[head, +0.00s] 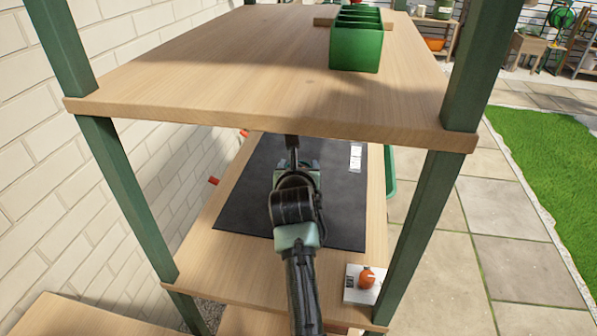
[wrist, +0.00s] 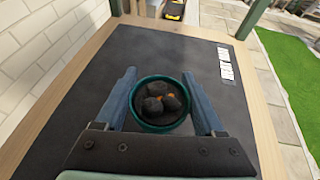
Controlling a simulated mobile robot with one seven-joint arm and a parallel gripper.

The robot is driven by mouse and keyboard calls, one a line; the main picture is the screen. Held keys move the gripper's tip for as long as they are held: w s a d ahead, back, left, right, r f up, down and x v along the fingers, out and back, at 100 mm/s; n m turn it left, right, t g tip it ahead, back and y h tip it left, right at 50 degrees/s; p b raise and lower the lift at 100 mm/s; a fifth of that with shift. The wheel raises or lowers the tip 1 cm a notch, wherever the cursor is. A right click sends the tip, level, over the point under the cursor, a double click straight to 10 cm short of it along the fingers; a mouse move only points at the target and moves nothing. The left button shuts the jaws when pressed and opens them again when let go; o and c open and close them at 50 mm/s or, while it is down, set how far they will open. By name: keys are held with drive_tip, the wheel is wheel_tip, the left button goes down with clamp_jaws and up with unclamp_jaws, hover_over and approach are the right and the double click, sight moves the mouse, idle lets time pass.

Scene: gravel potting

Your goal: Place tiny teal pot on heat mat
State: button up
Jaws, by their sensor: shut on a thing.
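The tiny teal pot (wrist: 160,128) shows in the wrist view as a round teal rim with several dark lumps and small orange bits inside. My gripper (wrist: 158,92) is shut on it, one blue-grey finger on each side. In the head view my gripper (head: 297,160) is over the heat mat, and my arm hides most of the pot. The heat mat (head: 245,200) is a dark, flat sheet on the middle shelf and also shows in the wrist view (wrist: 150,50). The pot is above the mat's area; I cannot tell whether it touches it.
A wooden upper shelf (head: 260,75) with a green box (head: 355,45) overhangs the mat shelf. Green posts (head: 425,220) stand at the corners. A white control box with an orange knob (head: 366,278) sits at the front right. The mat around the pot looks clear.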

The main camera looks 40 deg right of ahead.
drive_tip(key=shift+f, duration=0.8)
drive_tip(key=shift+f, duration=0.1)
drive_tip(key=o, duration=1.6)
drive_tip(key=shift+f, duration=0.1)
drive_tip(key=shift+s+a+r, duration=0.1)
drive_tip(key=shift+a+r, duration=0.05)
drive_tip(key=shift+r, duration=0.1)
drive_tip(key=p+v, duration=0.1)
drive_tip(key=v, duration=1)
drive_tip(key=shift+s+a+r, duration=0.15)
drive_tip(key=shift+s, duration=0.05)
